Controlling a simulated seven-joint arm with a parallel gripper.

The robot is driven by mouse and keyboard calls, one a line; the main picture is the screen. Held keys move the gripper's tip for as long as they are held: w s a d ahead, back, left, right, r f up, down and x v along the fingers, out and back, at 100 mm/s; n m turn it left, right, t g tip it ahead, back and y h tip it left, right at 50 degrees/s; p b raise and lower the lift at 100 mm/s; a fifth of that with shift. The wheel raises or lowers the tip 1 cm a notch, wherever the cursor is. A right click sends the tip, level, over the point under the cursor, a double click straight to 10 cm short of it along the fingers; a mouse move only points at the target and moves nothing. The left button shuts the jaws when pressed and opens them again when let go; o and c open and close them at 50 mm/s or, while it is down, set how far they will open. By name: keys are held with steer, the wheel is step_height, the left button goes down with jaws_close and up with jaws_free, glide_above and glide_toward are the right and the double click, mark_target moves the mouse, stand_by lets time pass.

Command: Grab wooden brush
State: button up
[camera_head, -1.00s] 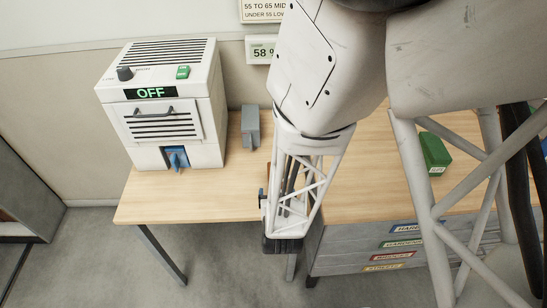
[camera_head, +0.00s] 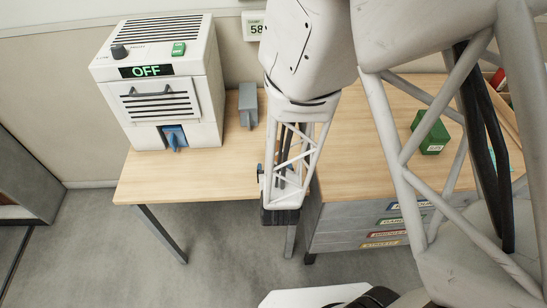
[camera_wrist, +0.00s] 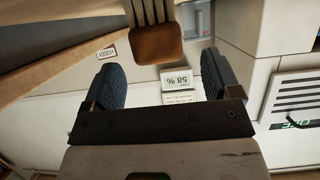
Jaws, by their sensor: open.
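In the wrist view my gripper (camera_wrist: 163,82) is open, with two dark ribbed fingers spread apart and nothing touching them. A brown, wood-coloured block (camera_wrist: 156,46) with a grey ribbed part above it shows at the top centre, just beyond the gap between the fingers. It may be the wooden brush, but I cannot tell for sure. In the head view I make out no brush. There my arm hangs down in front of the wooden table (camera_head: 190,180), and its fingers are hidden.
A white machine (camera_head: 190,105) reading OFF, with a blue lever (camera_head: 173,138), stands on the table's left. A grey holder (camera_head: 247,105) stands beside it. A green box (camera_head: 430,132) lies at right, above labelled drawers (camera_head: 350,237). The floor left of the table is clear.

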steer(key=shift+w, duration=0.1)
stand_by(0.3)
steer(key=shift+x, duration=2.55)
steer(key=shift+c, duration=0.5)
steer(key=c, duration=1)
